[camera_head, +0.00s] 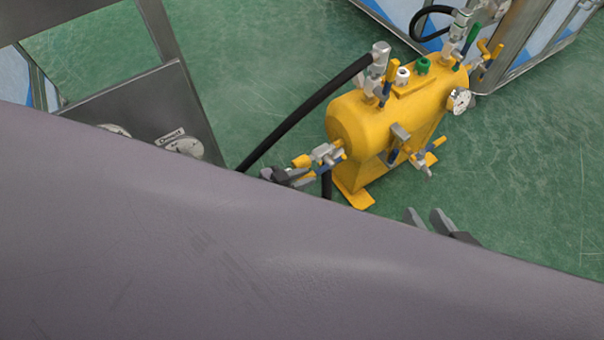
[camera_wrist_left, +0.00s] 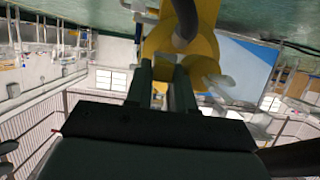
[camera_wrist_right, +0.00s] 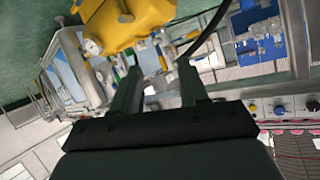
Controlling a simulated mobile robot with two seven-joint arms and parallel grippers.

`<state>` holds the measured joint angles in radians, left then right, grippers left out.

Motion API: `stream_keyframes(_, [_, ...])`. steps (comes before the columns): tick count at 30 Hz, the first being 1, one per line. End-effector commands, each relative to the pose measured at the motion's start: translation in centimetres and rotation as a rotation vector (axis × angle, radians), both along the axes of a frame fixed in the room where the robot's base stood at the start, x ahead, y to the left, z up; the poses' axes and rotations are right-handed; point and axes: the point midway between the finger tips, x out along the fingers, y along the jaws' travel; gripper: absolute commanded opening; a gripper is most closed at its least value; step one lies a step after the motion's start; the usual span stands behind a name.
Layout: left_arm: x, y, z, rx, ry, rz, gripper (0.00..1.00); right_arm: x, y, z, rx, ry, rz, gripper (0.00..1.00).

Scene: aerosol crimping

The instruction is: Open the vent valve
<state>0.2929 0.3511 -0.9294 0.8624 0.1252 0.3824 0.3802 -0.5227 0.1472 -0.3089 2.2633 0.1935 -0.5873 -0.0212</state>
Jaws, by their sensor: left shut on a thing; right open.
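A yellow tank (camera_head: 375,118) stands on the green floor, with several small valves on its top, side and ends. A silver valve (camera_head: 326,154) with a yellow handle (camera_head: 301,161) sits at its near left end. My left gripper (camera_head: 296,177) is at this valve, shut on what looks like the valve handle; the grip is partly hidden. In the left wrist view, its fingers (camera_wrist_left: 162,85) close around a pale part below the yellow tank (camera_wrist_left: 205,48). Which valve is the vent valve is not marked.
A black hose (camera_head: 305,112) runs from the tank's top valve down to the left. A round gauge (camera_head: 460,101) is at the tank's right end. A metal frame (camera_head: 130,95) stands at left. A grey surface fills the lower foreground.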

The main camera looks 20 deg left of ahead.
Motion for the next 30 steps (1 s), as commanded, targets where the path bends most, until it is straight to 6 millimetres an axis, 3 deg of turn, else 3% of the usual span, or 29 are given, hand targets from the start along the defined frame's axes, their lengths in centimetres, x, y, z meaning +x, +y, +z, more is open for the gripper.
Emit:
stream_keyframes(8, [0.0,-0.1,0.1,-0.002,-0.002,-0.001,0.00,0.0,-0.1,0.0,-0.003,-0.001,-0.001,0.44])
stream_keyframes(9, [0.0,-0.1,0.1,-0.002,-0.002,-0.002,0.29,0.0,-0.1,0.0,-0.003,-0.001,-0.001,0.44])
stream_keyframes(20, [-0.4,0.3,0.4,-0.002,-0.001,-0.001,0.29,0.0,-0.1,0.4,-0.010,-0.005,-0.002,0.44])
stream_keyframes(30, [-4.2,3.3,2.4,-0.002,0.000,-0.001,0.29,-0.9,-2.2,1.0,-0.138,-0.002,-0.030,0.44])
